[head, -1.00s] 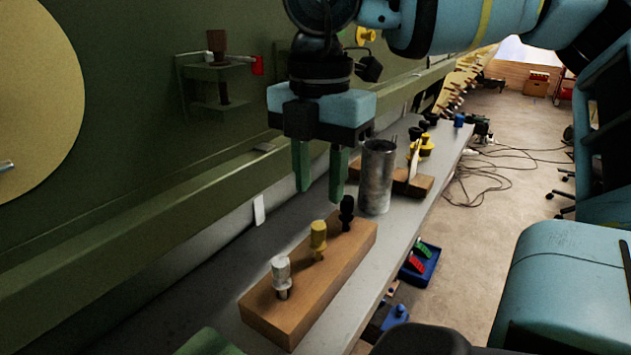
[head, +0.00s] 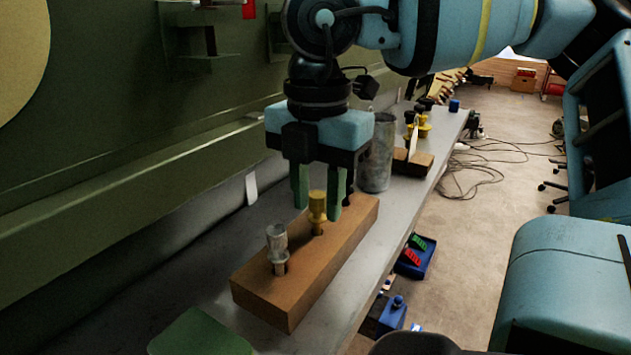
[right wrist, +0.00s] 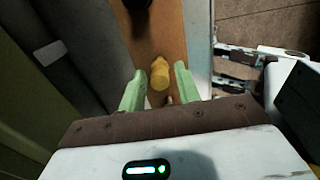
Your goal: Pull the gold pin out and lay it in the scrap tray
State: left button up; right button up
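The gold pin (head: 317,208) stands upright in the middle of a wooden block (head: 300,287) on the grey bench. A silver pin (head: 277,245) stands nearer in the block, and a dark pin at its far end is mostly hidden behind my right gripper. My right gripper (head: 318,212) is open and points down, with a green finger on each side of the gold pin. In the right wrist view the gold pin (right wrist: 160,73) is between the fingertips, with a gap showing on both sides. My left gripper is not in view. I cannot identify the scrap tray for sure.
A grey metal cylinder (head: 377,155) stands just beyond the block. A second wooden block (head: 411,163) with dark and yellow pieces lies farther along. A green flat piece (head: 200,335) is at the near left. The green fuselage wall (head: 120,150) borders the bench on the left.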

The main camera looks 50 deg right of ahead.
grip_shut()
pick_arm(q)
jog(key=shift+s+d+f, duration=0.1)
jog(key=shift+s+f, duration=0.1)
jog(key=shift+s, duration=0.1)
pick_arm(e)
jog(key=shift+r, duration=0.1)
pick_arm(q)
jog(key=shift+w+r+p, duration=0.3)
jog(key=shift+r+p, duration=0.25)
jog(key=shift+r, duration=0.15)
pick_arm(e)
jog(key=shift+r, duration=0.8)
pick_arm(q)
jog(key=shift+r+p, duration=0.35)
jog(key=shift+p, duration=0.15)
pick_arm(e)
jog(key=shift+r, duration=0.8)
